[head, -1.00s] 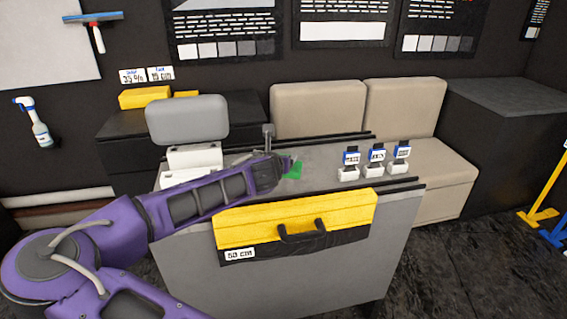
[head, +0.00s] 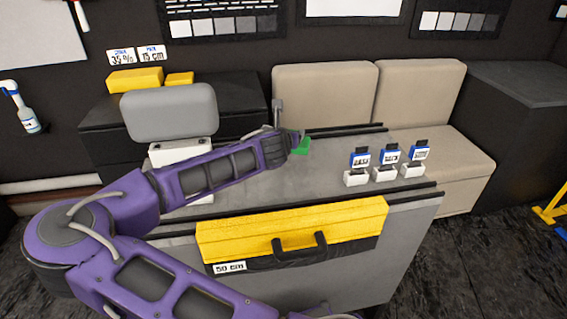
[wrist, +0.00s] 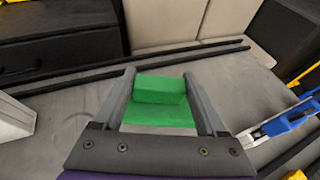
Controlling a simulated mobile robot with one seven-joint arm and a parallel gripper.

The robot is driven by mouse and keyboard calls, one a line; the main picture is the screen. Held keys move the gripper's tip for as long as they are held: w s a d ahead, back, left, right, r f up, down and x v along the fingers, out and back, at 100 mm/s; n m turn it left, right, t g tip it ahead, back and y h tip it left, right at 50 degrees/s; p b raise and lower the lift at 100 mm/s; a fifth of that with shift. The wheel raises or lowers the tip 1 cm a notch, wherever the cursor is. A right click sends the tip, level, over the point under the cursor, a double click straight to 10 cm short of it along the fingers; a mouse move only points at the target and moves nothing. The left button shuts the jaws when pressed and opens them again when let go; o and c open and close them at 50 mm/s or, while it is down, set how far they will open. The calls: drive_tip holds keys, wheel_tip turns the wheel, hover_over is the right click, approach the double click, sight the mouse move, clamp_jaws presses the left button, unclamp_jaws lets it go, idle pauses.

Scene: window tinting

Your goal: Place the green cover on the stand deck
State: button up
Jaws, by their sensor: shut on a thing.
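The green cover (head: 300,146) is held at the end of my arm, over the grey stand deck (head: 325,175). In the wrist view the cover (wrist: 160,103) sits between both fingers, a block shape with a flat lower part. My gripper (wrist: 160,85) is shut on it; in the head view my gripper (head: 292,143) is partly hidden by the wrist. The deck also shows in the wrist view (wrist: 65,120). I cannot tell how large the gap is between cover and deck.
Several white holders with blue-topped labelled devices (head: 384,172) stand on the deck's right side. Dark rails run along its back (head: 345,130) and front. A yellow case (head: 295,232) hangs at the front. White blocks stand on the left. The deck's middle is clear.

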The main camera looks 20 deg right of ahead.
wheel_tip(320, 180, down, 8)
drive_tip(key=shift+f+b, duration=0.25)
drive_tip(key=shift+b, duration=0.55)
drive_tip(key=o, duration=1.3)
drive_tip(key=shift+s+a+r, duration=0.1)
drive_tip(key=p+v, duration=0.1)
drive_tip(key=v, duration=1.1)
drive_tip(key=shift+p, duration=0.3)
